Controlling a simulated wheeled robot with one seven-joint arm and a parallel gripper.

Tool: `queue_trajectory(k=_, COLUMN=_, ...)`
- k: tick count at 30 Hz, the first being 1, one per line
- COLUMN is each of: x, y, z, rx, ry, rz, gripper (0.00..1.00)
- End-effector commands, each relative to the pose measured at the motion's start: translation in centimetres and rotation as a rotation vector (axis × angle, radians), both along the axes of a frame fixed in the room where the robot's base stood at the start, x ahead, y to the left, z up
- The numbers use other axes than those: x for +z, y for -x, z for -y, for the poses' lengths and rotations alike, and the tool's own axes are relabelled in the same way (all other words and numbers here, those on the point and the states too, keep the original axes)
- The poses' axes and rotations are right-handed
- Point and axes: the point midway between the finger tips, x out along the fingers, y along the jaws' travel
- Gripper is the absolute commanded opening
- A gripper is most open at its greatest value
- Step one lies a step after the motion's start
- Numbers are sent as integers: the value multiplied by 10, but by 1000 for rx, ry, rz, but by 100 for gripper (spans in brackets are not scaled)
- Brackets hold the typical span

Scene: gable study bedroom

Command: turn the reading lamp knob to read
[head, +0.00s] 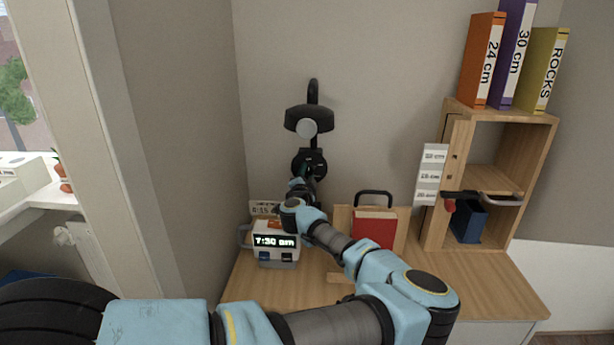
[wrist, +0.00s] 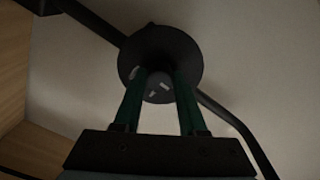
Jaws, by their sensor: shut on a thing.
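The black reading lamp (head: 308,119) is on the grey wall, with a dark hood on a curved arm. Below it is its round black wall plate (head: 309,164), largely behind my gripper in the head view. In the wrist view the round plate (wrist: 186,55) is straight ahead. My gripper (wrist: 159,80) has its two green fingers on either side of the small knob (wrist: 158,94) at the plate's middle and is shut on it. Pale marks show on the plate and knob, but they are too small to read. I cannot tell which setting the knob points to.
Below my arm on the wooden desk (head: 240,290) stand a clock (head: 275,241) reading 7:30 am and a red book (head: 374,229) in a wooden holder. A wooden shelf (head: 487,116) with binders on top stands at the right. The window is at far left.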

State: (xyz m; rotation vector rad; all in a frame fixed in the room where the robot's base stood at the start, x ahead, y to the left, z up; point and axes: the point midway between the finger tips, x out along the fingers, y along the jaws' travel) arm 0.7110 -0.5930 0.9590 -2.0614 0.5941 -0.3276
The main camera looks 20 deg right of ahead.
Motion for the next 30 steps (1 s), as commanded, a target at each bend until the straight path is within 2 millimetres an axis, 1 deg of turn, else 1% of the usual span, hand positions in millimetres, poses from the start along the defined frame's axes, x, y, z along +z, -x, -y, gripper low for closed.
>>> queue_trajectory(k=8, x=-4, y=0, z=0, rx=-1, ry=-136, rz=77, gripper=0)
queue_trajectory(k=30, x=-1, y=1, z=1, rx=-2, ry=-749, rz=412, gripper=0)
